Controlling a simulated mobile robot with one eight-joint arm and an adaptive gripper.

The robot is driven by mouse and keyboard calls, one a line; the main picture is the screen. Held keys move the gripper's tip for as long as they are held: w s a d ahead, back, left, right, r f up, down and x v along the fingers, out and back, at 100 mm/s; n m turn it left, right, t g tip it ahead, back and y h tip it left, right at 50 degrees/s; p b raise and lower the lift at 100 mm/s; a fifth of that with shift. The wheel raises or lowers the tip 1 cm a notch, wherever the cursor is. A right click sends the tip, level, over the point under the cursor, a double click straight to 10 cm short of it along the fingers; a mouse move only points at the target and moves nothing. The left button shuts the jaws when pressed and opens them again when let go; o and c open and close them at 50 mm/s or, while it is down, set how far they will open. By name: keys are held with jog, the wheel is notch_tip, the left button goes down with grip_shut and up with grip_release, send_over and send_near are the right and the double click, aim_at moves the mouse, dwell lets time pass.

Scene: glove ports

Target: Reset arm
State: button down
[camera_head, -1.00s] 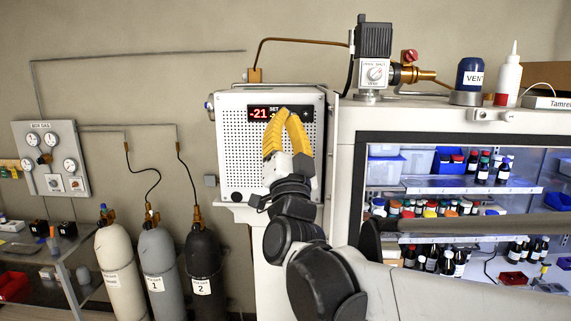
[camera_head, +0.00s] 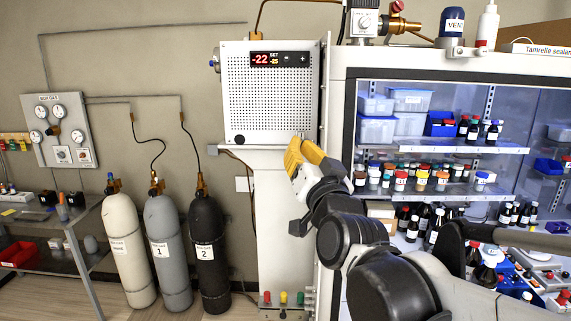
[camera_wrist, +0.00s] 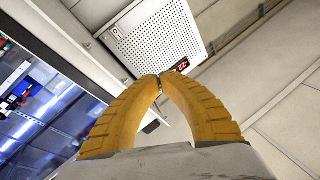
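My gripper (camera_head: 300,148) has yellow ribbed fingers and is in front of the lower right of the white perforated control box, apart from any object I can make out. In the wrist view my gripper (camera_wrist: 162,78) has its two fingertips meeting with nothing between them. The control box (camera_head: 262,105) hangs on the wall with a red display (camera_head: 268,59) reading -22. The box also shows in the wrist view (camera_wrist: 150,35), tilted, above the fingertips. My arm reaches in from the lower right.
A glove box cabinet (camera_head: 336,110) with shelves of bottles stands at the right. Three gas cylinders (camera_head: 166,250) stand at the left, below a gauge panel (camera_head: 57,128). A bench with a red tray (camera_head: 20,253) is at far left.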

jog(key=s+d+f+n+g+b, duration=0.1)
jog(key=s+d+f+g+b, duration=0.15)
jog(key=f, duration=0.55)
jog(key=s+d+f+g+h+b, duration=0.1)
jog(key=f+b, duration=0.3)
jog(key=f, duration=0.3)
jog(key=s+d+f+n+g+b, duration=0.1)
jog(key=d+f+b, duration=0.15)
jog(key=f, duration=0.55)
jog(key=s+d+f+g+h+b, duration=0.1)
jog(key=s+d+f+g+b, duration=0.1)
jog(key=s+f, duration=0.4)
jog(key=s+d+f+g+h+b, duration=0.1)
jog(key=s+d+f+g+b, duration=0.2)
jog(key=f, duration=1.2)
jog(key=s+d+f+g+h+b, duration=0.1)
jog(key=s+d+f+g+b, duration=0.2)
jog(key=s+f+b, duration=0.6)
notch_tip(320, 180, down, 3)
jog(key=shift+s+d+r+h, duration=0.2)
jog(key=shift+s+d+h, duration=0.15)
jog(key=shift+d, duration=0.7)
jog(key=shift+r, duration=0.1)
